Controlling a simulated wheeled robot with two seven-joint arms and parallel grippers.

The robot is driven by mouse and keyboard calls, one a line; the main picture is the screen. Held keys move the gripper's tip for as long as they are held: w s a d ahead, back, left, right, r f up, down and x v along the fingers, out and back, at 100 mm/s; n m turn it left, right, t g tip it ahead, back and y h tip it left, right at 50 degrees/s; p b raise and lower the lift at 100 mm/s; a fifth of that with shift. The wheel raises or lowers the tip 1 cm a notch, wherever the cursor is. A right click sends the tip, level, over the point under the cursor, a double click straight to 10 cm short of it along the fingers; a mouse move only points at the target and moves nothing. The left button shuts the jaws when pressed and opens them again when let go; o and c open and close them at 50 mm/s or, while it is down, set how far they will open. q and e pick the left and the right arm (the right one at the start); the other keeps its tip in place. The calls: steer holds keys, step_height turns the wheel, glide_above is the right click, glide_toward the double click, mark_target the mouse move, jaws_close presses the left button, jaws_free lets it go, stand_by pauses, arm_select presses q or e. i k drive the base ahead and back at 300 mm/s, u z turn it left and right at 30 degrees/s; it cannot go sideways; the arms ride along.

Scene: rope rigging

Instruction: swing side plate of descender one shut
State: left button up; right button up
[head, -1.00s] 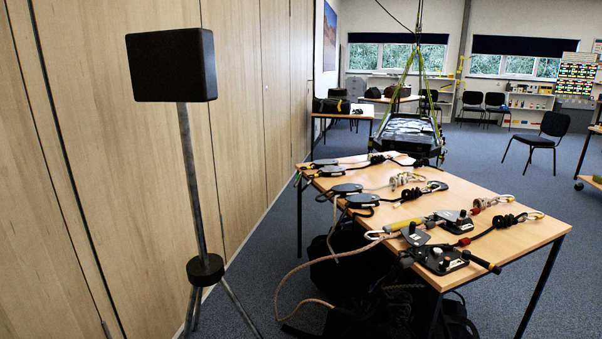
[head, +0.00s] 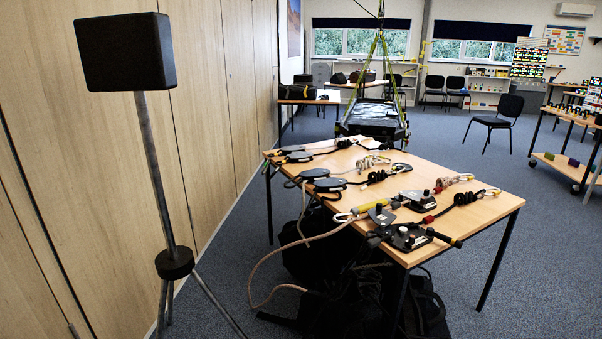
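Neither of my grippers is in view. A black descender (head: 408,237) lies at the near edge of the wooden table, with a dark plate (head: 381,216) angled out beside it. It looks swung open, but the detail is small. A second black descender (head: 417,199) lies just behind it, near a red-ended connector. I cannot tell which of these is descender one.
The table (head: 462,218) also holds black pulleys (head: 328,184), coiled cords and carabiners. Dark bags (head: 320,250) lie beneath it. A black box on a stand (head: 125,52) is at left. A stretcher (head: 374,118) hangs behind. Floor at right is open, up to a wheeled shelf (head: 565,168).

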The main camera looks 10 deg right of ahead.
mark_target(381, 217)
steer(key=z, duration=0.7)
steer(key=i, duration=1.2)
steer(key=u, duration=0.2)
